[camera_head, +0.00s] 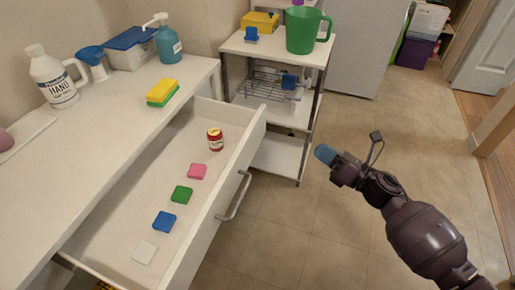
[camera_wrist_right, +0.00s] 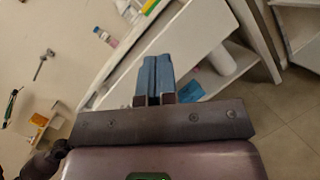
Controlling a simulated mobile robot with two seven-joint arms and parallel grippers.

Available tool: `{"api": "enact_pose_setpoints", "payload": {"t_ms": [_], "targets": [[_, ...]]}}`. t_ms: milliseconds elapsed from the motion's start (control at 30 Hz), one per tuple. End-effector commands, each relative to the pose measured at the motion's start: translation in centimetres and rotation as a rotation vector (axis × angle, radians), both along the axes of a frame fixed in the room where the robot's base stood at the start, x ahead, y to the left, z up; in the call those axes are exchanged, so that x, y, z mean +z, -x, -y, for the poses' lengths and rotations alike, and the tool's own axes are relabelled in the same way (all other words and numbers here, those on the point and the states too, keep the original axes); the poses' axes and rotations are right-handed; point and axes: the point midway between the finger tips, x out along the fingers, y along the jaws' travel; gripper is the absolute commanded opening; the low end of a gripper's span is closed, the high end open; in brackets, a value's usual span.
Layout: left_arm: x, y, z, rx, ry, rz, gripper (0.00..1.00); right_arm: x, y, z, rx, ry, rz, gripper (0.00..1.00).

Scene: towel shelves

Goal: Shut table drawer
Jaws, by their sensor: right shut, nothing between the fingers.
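The table drawer (camera_head: 226,200) is white and pulled well out from the white table (camera_head: 112,118). A metal bar handle (camera_head: 236,196) is on its front. Inside lie a small red jar (camera_head: 215,139) and several flat blocks, among them a pink one (camera_head: 197,171), a green one (camera_head: 181,194) and a blue one (camera_head: 164,222). My right gripper (camera_head: 325,154) has blue fingertips and is to the right of the drawer front, apart from the handle, over the floor. In the right wrist view its fingers (camera_wrist_right: 155,78) are together with nothing between them. My left gripper is out of view.
A white shelf rack (camera_head: 277,47) with a green pitcher (camera_head: 303,29) stands beyond the drawer. A sponge (camera_head: 162,92), a bottle (camera_head: 53,77) and a blue pump dispenser (camera_head: 167,41) stand on the table. The tiled floor right of the drawer is open.

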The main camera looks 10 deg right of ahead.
Motion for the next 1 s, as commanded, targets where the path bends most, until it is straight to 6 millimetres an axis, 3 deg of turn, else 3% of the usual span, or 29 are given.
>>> {"api": "enact_pose_setpoints", "payload": {"t_ms": [33, 200, 300, 567, 1000], "targets": [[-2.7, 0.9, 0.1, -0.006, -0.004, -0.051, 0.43, -3.7, -0.8, -0.4, 0.043, 0.093, 0.035, 0.00], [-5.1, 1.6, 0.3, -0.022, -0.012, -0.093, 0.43, -7.0, -3.2, -1.2, 0.163, 0.351, 0.238, 0.00], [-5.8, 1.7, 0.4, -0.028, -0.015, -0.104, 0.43, -8.0, -4.1, -1.4, 0.212, 0.445, 0.322, 0.00], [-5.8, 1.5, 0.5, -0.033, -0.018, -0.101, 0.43, -7.8, -5.2, -2.2, 0.248, 0.516, 0.399, 0.00], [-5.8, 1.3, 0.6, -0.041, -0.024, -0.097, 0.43, -7.8, -8.7, -8.3, 0.246, 0.510, 0.397, 0.00]]}}
